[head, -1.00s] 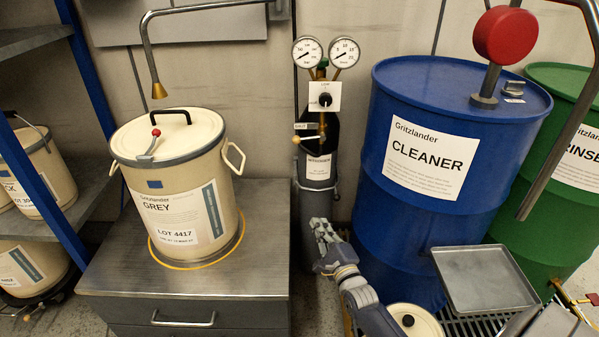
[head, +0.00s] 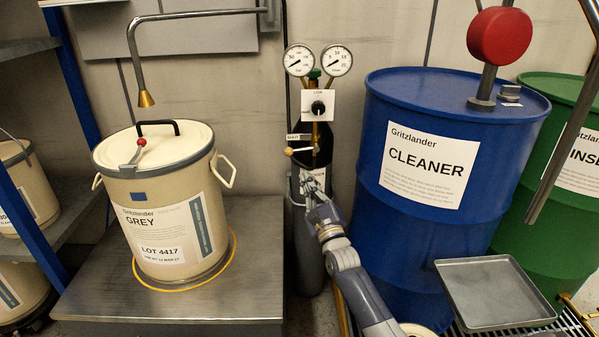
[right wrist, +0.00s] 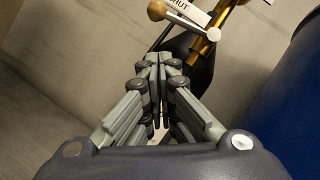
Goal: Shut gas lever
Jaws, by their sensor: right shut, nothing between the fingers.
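The gas lever (head: 301,150) is a thin bar with a wooden ball end, beside the brass tube of the gas cylinder (head: 309,240). A tag above the lever is partly readable as "SHUT". In the right wrist view the lever (right wrist: 185,19) is at the top, its ball at the left end, a pale knob at the right end. My right gripper (head: 310,182) is just below the lever in front of the cylinder, shut and empty. In the right wrist view its fingers (right wrist: 160,68) meet below the lever, apart from it. My left gripper is out of view.
Two round gauges (head: 319,60) and a black dial (head: 318,107) sit above the lever. A blue drum (head: 420,240) stands close on the right of my arm. A cream pail (head: 165,220) stands on a metal cabinet (head: 85,305) at the left. A metal tray (head: 495,290) is lower right.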

